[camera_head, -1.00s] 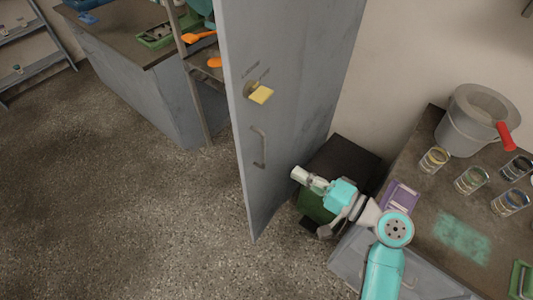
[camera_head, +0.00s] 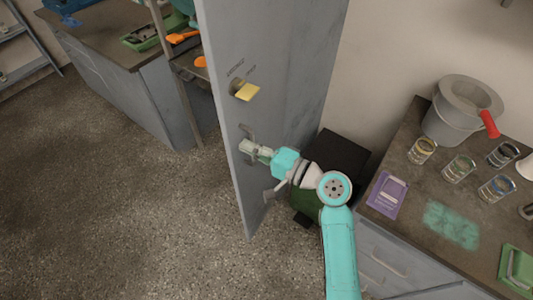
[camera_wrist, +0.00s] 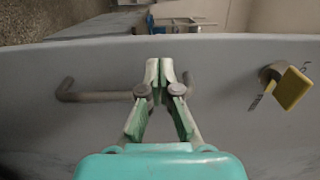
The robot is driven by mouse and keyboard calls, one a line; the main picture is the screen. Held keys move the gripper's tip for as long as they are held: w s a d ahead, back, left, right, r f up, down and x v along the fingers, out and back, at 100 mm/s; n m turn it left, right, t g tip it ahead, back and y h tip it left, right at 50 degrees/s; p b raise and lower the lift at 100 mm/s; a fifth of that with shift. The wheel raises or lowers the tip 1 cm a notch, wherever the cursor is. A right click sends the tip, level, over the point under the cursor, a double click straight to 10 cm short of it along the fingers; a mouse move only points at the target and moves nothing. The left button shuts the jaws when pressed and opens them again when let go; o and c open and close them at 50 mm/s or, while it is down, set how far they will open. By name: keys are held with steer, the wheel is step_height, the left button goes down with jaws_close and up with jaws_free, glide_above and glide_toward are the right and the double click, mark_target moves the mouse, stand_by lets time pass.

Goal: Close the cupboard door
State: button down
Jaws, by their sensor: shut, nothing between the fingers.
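The cupboard door (camera_head: 280,80) is a tall grey panel left of the wall, standing out towards the open floor in the head view. It fills most of the wrist view (camera_wrist: 60,130). Its bar handle (camera_wrist: 100,96) runs sideways in the wrist view, and a yellow latch or knob (camera_head: 246,91) sits above the handle in the head view. My gripper (camera_head: 247,148) is at the handle, with its fingertips (camera_wrist: 166,68) shut and empty. The fingers overlap the handle's right part in the wrist view; I cannot tell whether they touch it. The cupboard's inside is hidden.
A bench (camera_head: 405,225) at right holds glass jars, a grey bucket (camera_head: 455,110) and a purple packet (camera_head: 385,194). A dark bin (camera_head: 340,155) stands behind my arm. Another bench (camera_head: 110,45) is at the far left. The floor (camera_head: 110,210) on the left is clear.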

steer(key=shift+x, duration=0.85)
steer(key=shift+a, duration=0.1)
